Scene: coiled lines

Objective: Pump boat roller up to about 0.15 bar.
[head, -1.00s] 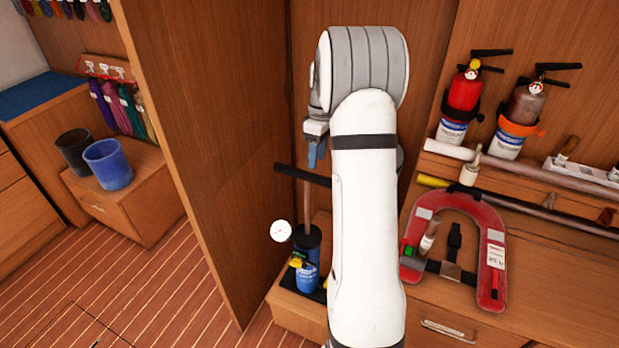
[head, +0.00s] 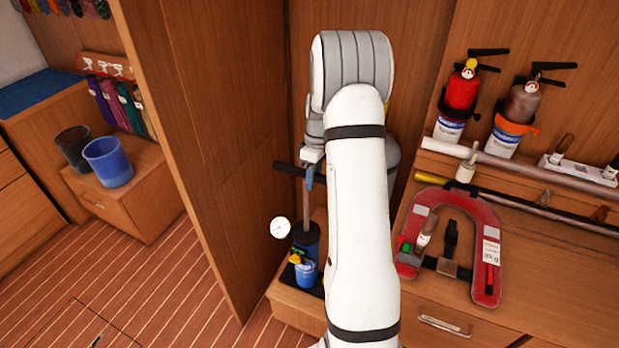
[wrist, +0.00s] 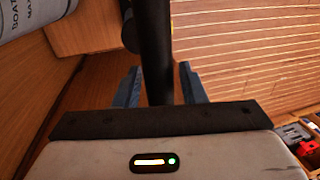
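The pump (head: 306,240) stands on a low wooden ledge left of my arm, its rod raised and its black crossbar handle (head: 284,167) on top. A round white gauge (head: 281,228) is at its left; its reading is too small to tell. My gripper (head: 310,180) is at the handle, its blue fingers pointing down. In the wrist view the black handle bar (wrist: 154,50) runs between the two open fingers (wrist: 160,88), with a gap on the right side. A pale grey cylinder with cut-off lettering (wrist: 28,15), possibly the boat roller, shows at the upper left.
A tall wooden partition (head: 215,130) stands close left of the pump. A blue bucket (head: 108,163) is at far left. Striped floor is clear.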

